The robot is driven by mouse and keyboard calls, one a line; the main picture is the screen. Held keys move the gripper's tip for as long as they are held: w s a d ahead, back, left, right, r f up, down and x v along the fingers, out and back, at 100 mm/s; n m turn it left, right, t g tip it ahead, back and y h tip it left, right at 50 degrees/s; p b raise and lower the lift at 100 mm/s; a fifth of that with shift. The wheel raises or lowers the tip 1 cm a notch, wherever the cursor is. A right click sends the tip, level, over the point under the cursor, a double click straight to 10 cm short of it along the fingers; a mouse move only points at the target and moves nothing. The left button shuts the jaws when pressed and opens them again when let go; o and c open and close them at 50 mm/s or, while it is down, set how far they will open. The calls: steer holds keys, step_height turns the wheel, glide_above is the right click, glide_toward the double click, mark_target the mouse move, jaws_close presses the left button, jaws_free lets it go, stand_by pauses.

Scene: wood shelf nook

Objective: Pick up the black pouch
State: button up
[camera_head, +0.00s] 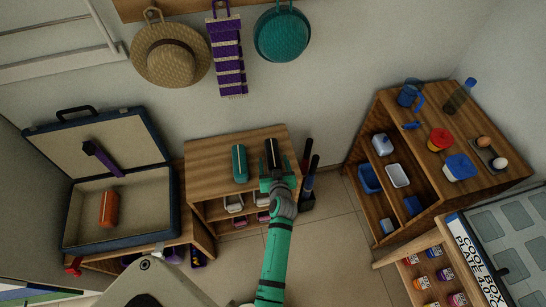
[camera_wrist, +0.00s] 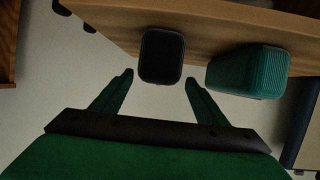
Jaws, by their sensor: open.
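The black pouch (camera_head: 272,153) lies on top of the small wooden shelf (camera_head: 207,178), near its right end. In the wrist view the dark rounded end of the pouch (camera_wrist: 162,56) faces me. My gripper (camera_head: 278,179) is at the front edge of the shelf top, pointing at the pouch. In the wrist view its two green fingers (camera_wrist: 158,77) are spread, with the pouch's near end lined up between the tips. A gap shows on each side, and I see no contact. The far end of the pouch is hidden in the wrist view.
A teal ribbed case (camera_head: 239,163) stands close left of the pouch; in the wrist view it is just right (camera_wrist: 247,72). Dark upright items (camera_head: 308,175) stand right of the shelf. An open suitcase (camera_head: 152,215) is at left, a taller wooden shelf (camera_head: 435,185) at right.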

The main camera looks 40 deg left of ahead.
mark_target(273, 155)
steer(key=shift+x, duration=2.7)
steer(key=shift+w+d, duration=0.15)
steer(key=c, duration=1.2)
